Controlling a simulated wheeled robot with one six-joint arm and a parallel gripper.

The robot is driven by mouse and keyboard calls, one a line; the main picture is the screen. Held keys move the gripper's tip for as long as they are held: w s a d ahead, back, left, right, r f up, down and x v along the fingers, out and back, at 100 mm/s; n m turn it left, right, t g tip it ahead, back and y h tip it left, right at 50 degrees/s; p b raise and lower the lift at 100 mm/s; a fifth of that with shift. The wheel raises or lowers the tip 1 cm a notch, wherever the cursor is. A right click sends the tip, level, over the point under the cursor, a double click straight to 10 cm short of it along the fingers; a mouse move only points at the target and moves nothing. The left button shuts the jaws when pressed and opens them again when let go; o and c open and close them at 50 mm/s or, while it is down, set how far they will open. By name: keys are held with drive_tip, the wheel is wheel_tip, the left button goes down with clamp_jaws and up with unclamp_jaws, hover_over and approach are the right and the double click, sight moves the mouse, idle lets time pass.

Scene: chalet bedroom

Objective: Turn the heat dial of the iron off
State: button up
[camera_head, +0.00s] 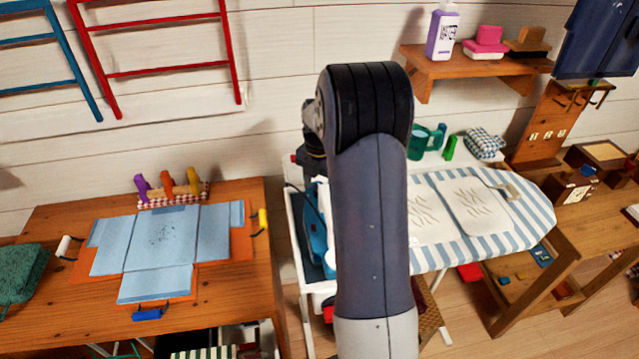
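A blue object (316,235), which looks like the iron, stands at the left end of the ironing board, largely hidden behind my arm. Its heat dial cannot be seen. A dark cord runs by its left side. My arm rises through the middle of the view and bends away over that end of the board. A dark wrist part of mine shows just left of the arm, above the blue object. My gripper's fingers are hidden behind the arm, so their distance from the iron cannot be told.
The striped ironing board (538,212) carries pale cloth pieces (474,206). A green jug (418,143) and checked cloth (485,142) stand behind it. A wooden table (60,222) with a folding board is left. A wall shelf (470,68) holds a purple water bottle (441,35).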

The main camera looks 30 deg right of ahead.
drive_tip(key=shift+r, duration=0.1)
wheel_tip(320, 180, up, 11)
drive_tip(key=shift+f+b, duration=0.2)
drive_tip(key=shift+b, duration=0.15)
idle(0.3)
wheel_tip(320, 180, down, 11)
drive_tip(key=shift+p, duration=0.4)
drive_tip(key=shift+r+m, duration=0.1)
drive_tip(key=shift+m, duration=0.2)
